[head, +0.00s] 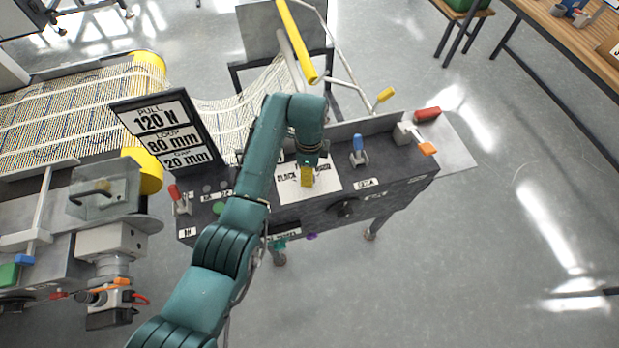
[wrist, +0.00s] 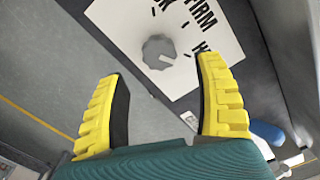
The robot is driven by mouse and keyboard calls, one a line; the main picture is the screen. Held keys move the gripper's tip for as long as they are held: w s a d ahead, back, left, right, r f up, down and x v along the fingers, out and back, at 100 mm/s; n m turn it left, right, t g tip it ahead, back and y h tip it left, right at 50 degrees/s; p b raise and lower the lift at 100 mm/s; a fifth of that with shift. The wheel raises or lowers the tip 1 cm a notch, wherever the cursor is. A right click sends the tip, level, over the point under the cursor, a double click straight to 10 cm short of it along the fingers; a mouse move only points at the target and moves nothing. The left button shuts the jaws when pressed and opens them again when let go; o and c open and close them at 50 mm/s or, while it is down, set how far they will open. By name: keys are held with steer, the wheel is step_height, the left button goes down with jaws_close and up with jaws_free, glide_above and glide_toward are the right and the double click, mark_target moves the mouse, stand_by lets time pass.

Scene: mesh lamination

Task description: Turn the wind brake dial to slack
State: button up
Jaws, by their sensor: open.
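The wind brake dial (wrist: 159,48) is a round grey knob with a white pointer mark, seen in the wrist view on a white label plate (wrist: 120,15). The pointer slants to the lower right in that view. The plate carries "FIRM" and partly hidden words; a finger covers one starting with "H". In the head view the plate (head: 291,194) lies on the dark console and my gripper hides the dial. My gripper (head: 307,184) has yellow fingers and is over the plate. In the wrist view my gripper (wrist: 160,69) is open and empty, the dial ahead between its fingertips.
A blue-handled lever (head: 358,145) stands right of the plate, and an orange-tipped lever (head: 427,149) farther right. A red lever (head: 176,193) is at the console's left end. A sign (head: 168,132) stands behind it. A dark knob (head: 344,208) sits on the front face.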

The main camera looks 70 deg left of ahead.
step_height(320, 180, down, 6)
steer(key=shift+r+b, duration=0.2)
steer(key=shift+b, duration=0.15)
steer(key=c, duration=1.2)
